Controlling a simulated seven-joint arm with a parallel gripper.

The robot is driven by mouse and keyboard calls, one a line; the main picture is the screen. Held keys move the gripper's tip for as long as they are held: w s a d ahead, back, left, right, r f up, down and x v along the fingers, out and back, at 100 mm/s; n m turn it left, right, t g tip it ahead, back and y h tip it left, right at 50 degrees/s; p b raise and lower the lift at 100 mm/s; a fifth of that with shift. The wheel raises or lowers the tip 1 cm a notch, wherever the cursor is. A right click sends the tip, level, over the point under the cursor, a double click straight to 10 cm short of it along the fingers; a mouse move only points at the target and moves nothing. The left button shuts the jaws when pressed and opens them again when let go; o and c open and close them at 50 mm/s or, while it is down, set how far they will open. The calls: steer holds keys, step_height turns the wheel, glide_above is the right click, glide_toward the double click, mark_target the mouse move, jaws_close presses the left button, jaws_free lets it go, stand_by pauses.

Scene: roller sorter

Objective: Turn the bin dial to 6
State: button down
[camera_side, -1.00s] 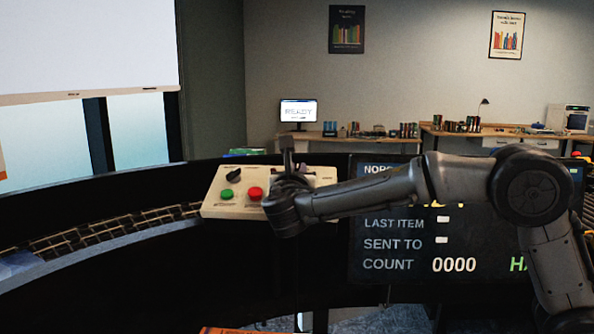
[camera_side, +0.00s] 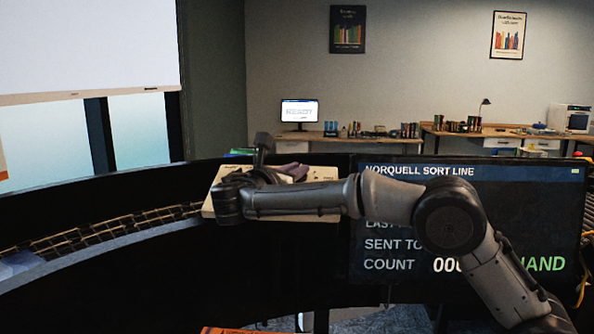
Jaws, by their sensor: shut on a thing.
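The cream control panel (camera_side: 325,173) stands in the middle, mostly covered by my arm. My gripper (camera_side: 268,174) is down at the panel's top, shut on what seems to be the bin dial. The fingertips and the dial are hidden behind my wrist, so the number it points to cannot be read. A purplish-grey part (camera_side: 292,170) shows just right of my gripper; I cannot tell what it is. The panel's green and red buttons and its black knob are hidden behind my arm.
A dark display (camera_side: 480,195) headed "NORQUELL SORT LINE" stands at the right, partly behind my arm; "SENT TO", "COUNT" and "HAND" show. Benches with small goods (camera_side: 465,127) and a monitor (camera_side: 299,111) stand far behind.

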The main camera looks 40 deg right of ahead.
steer(key=shift+m+g+h, duration=0.3)
steer(key=shift+m+g, duration=0.4)
steer(key=shift+g, duration=0.2)
steer(key=c, duration=0.9)
jaws_free()
steer(key=v, duration=1.4)
steer(key=shift+w+r, duration=0.15)
steer(key=shift+d, duration=0.1)
